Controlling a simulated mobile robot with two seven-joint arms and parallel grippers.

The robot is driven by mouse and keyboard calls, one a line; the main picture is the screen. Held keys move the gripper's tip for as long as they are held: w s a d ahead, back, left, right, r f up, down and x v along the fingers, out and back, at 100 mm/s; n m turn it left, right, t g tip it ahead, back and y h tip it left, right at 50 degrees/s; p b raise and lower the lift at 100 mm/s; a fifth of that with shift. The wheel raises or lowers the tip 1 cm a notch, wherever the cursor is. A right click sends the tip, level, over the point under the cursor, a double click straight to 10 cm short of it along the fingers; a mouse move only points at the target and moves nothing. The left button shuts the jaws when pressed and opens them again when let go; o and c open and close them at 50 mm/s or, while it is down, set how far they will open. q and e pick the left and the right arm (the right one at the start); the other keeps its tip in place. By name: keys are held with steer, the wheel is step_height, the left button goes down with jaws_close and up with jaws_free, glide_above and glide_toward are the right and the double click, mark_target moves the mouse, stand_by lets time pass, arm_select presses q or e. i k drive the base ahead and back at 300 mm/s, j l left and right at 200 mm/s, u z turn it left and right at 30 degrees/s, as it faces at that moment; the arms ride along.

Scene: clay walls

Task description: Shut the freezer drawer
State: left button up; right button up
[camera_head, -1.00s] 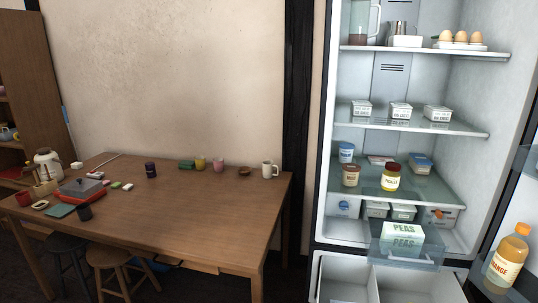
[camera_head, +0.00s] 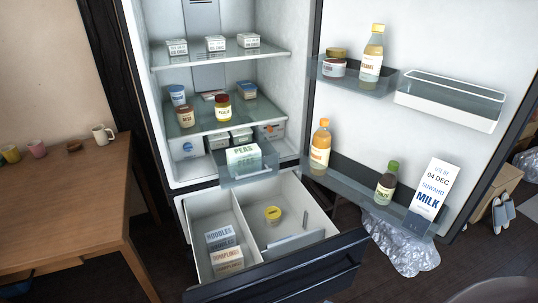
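The freezer drawer (camera_head: 310,262) is pulled out below the fridge compartment, with its dark front panel toward me. A divider splits its white inside. Boxes labelled noodles (camera_head: 220,238) and dumplings (camera_head: 227,260) sit in the left part. The fridge door (camera_head: 440,50) stands wide open to the right. Neither of my grippers is in view.
The wooden table (camera_head: 70,205) with cups stands at the left. The door shelves hold bottles and a milk carton (camera_head: 431,195). A crumpled clear bag (camera_head: 402,245) lies on the floor under the door. Shoes (camera_head: 503,215) and a wooden box are at the far right.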

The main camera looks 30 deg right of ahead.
mark_target(314, 272)
steer(key=z, duration=1.15)
